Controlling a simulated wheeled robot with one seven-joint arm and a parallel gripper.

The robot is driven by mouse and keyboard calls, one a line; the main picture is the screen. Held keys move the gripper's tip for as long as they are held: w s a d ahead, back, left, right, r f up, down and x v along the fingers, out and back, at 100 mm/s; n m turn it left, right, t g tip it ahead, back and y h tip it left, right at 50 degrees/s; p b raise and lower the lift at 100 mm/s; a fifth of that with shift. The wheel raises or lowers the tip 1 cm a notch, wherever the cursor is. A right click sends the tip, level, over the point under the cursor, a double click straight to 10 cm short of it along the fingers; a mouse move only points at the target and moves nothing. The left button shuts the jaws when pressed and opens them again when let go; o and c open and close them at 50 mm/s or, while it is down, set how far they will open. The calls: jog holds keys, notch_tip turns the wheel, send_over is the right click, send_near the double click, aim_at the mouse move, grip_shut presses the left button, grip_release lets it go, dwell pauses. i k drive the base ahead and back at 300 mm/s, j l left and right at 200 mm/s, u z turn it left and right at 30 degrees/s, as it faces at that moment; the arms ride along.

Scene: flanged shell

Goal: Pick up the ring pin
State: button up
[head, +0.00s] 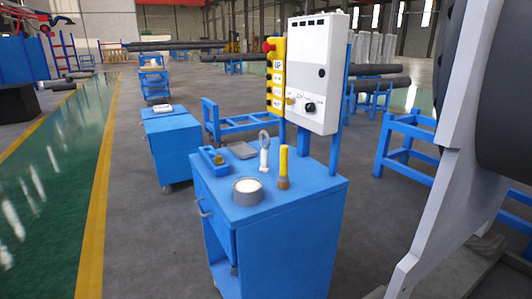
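The ring pin (264,158) stands on top of the blue cabinet (235,205). It has a pale, short body with a grey ring loop at its upper end, and it looks upright. It is near the middle of the cabinet top, just left of a yellow-handled tool. My gripper is not in view, and nothing touches the ring pin.
On the cabinet top are the yellow-handled tool (283,168), a tape roll (247,191), a blue tool (213,160) and a grey flat piece (243,150). A white control box (319,70) rises behind. A large grey flanged structure (465,140) fills the right side.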

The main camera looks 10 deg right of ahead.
aim_at(264, 168)
jog(key=i+j+u, duration=0.1)
jog(key=u, duration=1.05)
jog(key=i+u, duration=0.1)
jog(key=i, duration=3.7)
jog(key=i+z, duration=0.25)
jog(key=i, duration=0.2)
jog(key=i+j+z, duration=0.2)
jog(key=i, duration=0.2)
jog(key=i+j+z, duration=0.25)
jog(key=i, duration=0.2)
jog(key=l+z, duration=0.1)
jog(key=z, duration=3.9)
jog(key=i+j+z, duration=0.1)
jog(key=j, duration=0.2)
jog(key=i+j+z, duration=0.1)
jog(key=i+j, duration=0.1)
jog(key=j, duration=0.1)
